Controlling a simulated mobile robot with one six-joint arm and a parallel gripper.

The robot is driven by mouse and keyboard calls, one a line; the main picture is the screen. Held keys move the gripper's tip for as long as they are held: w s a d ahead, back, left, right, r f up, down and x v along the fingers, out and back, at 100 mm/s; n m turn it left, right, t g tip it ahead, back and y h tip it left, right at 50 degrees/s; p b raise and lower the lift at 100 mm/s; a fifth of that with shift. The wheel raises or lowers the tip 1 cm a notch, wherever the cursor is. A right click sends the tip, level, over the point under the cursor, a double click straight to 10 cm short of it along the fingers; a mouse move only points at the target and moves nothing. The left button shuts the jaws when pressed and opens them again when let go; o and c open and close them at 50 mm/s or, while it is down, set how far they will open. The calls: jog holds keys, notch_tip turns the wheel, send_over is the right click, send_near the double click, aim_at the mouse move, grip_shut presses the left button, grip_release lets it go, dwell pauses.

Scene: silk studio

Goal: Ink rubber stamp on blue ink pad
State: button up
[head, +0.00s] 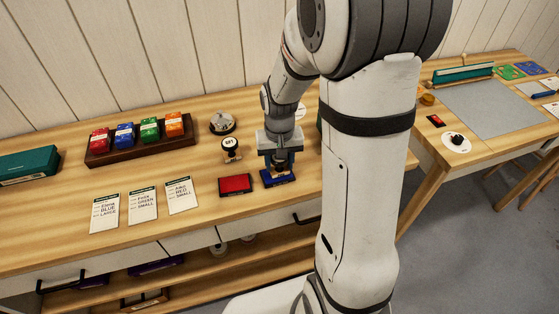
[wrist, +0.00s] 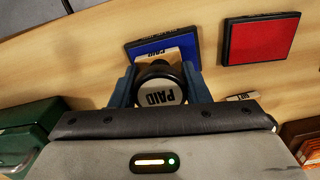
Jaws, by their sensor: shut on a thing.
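My gripper (head: 280,157) is shut on a rubber stamp (wrist: 158,90) with a round black handle and a PAID label on top. In the wrist view the stamp sits between the two fingers, with its wooden base (wrist: 165,57) showing beyond the handle. The blue ink pad (head: 278,178) lies directly below my gripper in the head view. In the wrist view the stamp's base overlaps the blue ink pad (wrist: 142,46). Whether the stamp's face touches the pad is hidden.
A red ink pad (head: 236,184) lies just left of the blue one. Another stamp (head: 231,149) stands behind it. A wooden rack (head: 140,150) holds several coloured boxes. Three printed cards (head: 143,204) lie at the front left. A green box (head: 28,164) is at the far left.

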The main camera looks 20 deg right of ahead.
jog(key=shift+r, duration=0.1)
jog(key=shift+r+p, duration=2.6)
jog(key=shift+r, duration=0.85)
jog(key=shift+f, duration=0.1)
